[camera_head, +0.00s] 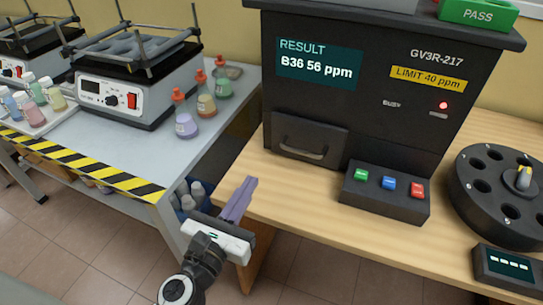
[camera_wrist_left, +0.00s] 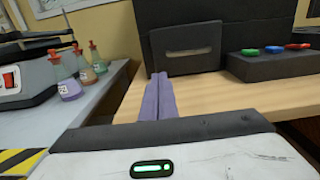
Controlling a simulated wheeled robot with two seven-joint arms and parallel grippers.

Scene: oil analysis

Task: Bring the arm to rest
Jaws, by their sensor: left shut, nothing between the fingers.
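My left gripper (camera_head: 238,199) is in the lower middle of the head view, above the left edge of the wooden table (camera_head: 292,197). Its purple fingers are together with nothing between them, and they also show in the left wrist view (camera_wrist_left: 159,98). They point toward the black analyser (camera_head: 372,95), apart from its closed drawer door (camera_head: 310,142). The analyser screen (camera_head: 319,63) reads "RESULT B36 56 ppm". My right gripper is not in either view.
A button box (camera_head: 386,194) with green, blue and red buttons stands before the analyser. A black carousel (camera_head: 500,205) and small display (camera_head: 508,268) are at right. The grey bench (camera_head: 150,150) at left holds flasks (camera_head: 186,118), bottles and shakers. A green PASS tray (camera_head: 478,14) sits on top.

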